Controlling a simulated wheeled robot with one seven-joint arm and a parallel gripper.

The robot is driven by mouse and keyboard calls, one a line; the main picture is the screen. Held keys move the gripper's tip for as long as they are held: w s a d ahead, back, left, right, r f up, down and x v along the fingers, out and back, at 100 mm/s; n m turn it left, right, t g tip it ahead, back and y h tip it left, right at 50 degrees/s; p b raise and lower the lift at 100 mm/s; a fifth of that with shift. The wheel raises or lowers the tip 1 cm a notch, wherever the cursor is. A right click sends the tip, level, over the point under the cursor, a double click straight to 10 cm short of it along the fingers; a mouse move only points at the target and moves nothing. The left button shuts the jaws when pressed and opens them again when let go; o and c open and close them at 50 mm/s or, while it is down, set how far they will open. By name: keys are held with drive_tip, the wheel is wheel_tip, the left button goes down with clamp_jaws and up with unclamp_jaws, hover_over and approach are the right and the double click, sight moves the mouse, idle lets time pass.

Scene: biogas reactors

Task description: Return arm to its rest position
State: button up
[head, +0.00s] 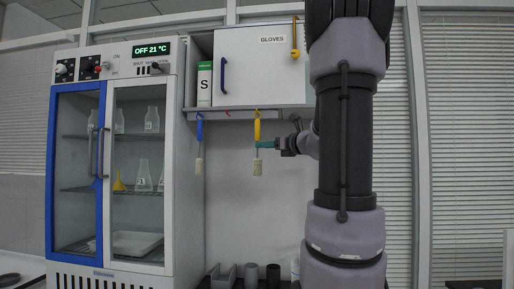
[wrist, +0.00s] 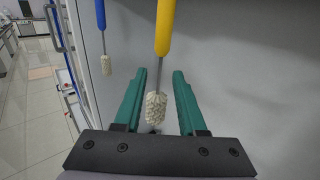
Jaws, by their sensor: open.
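My gripper (head: 267,144) has teal fingers and is open. In the wrist view the fingers (wrist: 156,84) stand apart. A brush with a yellow handle (wrist: 165,25) and a pale bristle head hangs in front of the gap between them, apart from both. In the head view the yellow-handled brush (head: 257,130) hangs under the shelf, with the gripper at its shaft. My arm fills the right of the middle in the head view.
A blue-handled brush (head: 199,130) hangs to the left. A glass-fronted cabinet (head: 170,200) with flasks stands at left. A white cupboard labelled GLOVES (head: 262,75) is above the shelf (head: 240,114). Grey and dark containers (head: 251,270) stand below. Bare wall lies behind the brushes.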

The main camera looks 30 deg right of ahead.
drive_tip(key=s+a+f+n+g+y, duration=0.1)
drive_tip(key=s+a+f+n+g, duration=0.3)
drive_tip(key=s+a+n, duration=0.4)
drive_tip(key=s+a+f+n+g+y, duration=0.2)
drive_tip(key=s+a+f+n+g, duration=0.15)
drive_tip(key=a+n, duration=0.4)
drive_tip(key=s+a+f+n+g+h, duration=0.2)
drive_tip(key=s+f+n+h, duration=0.3)
drive_tip(key=s+n, duration=0.6)
wheel_tip(320, 180, down, 2)
drive_tip(key=shift+a+f+n+g+h, duration=0.2)
drive_tip(key=shift+a+n+g+h, duration=0.25)
drive_tip(key=shift+n, duration=0.8)
